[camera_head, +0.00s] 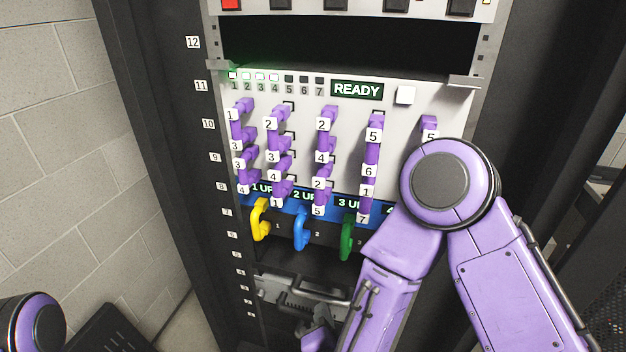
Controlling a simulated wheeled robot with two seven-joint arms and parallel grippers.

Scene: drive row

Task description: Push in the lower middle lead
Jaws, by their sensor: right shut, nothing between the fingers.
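Purple leads with white number tags hang in columns on the pale panel (300,105). The middle column has an upper lead (327,111) and a lower lead (322,171), with tags 4, 2 and 5 down its lower part. I cannot tell how far its plugs sit in their sockets. My right gripper (297,290) is grey and low in front of the rack, below the coloured handles and apart from the leads. It is shut and empty, partly hidden by my right wrist. My left gripper is out of view.
A yellow handle (259,219), a blue handle (300,229) and a green handle (347,237) stick out below the leads. A READY display (356,91) is above. My right arm hides the panel's lower right. A block wall (60,130) is left.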

